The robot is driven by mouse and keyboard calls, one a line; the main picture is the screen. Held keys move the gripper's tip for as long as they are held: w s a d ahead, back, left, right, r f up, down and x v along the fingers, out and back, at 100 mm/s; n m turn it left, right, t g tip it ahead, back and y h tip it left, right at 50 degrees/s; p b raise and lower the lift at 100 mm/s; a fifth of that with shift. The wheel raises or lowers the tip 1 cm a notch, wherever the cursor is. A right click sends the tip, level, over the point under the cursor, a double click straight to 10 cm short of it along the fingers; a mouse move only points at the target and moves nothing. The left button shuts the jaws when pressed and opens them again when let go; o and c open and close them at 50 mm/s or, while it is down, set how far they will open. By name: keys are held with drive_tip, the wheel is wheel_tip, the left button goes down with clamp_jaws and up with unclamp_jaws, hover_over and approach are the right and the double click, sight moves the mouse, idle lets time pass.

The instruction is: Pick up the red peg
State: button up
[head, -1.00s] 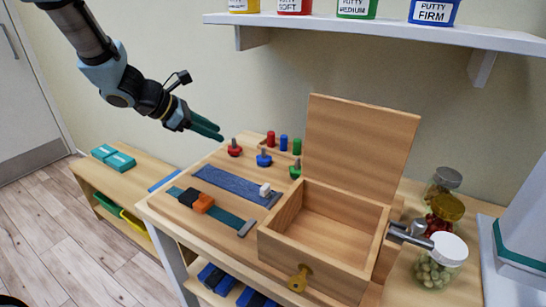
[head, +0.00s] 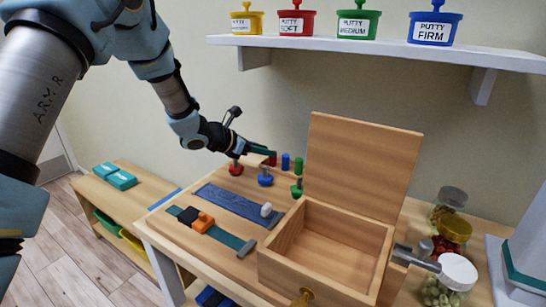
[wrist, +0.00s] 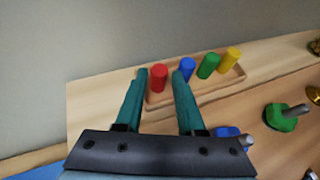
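The red peg (wrist: 158,78) stands upright in a wooden tray (wrist: 199,87) at the back of the table, left of the blue peg (wrist: 187,68), green peg (wrist: 208,65) and yellow peg (wrist: 231,58). My gripper (wrist: 160,76) is open, with its two teal fingers on either side of the red peg in the wrist view and nothing held. I cannot tell whether a finger touches it. In the head view my gripper (head: 270,154) comes from the left, and the red peg (head: 273,160) is partly hidden by the fingertips.
Red (head: 235,168), blue (head: 264,177) and green (head: 297,188) knobs stand in front of the pegs. An open wooden box (head: 333,235) is at the right, its lid (head: 362,165) raised. A shelf (head: 380,50) with putty tubs hangs above. Jars (head: 455,235) stand at the far right.

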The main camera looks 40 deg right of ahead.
drive_tip(key=shift+x, duration=1.25)
clamp_jaws()
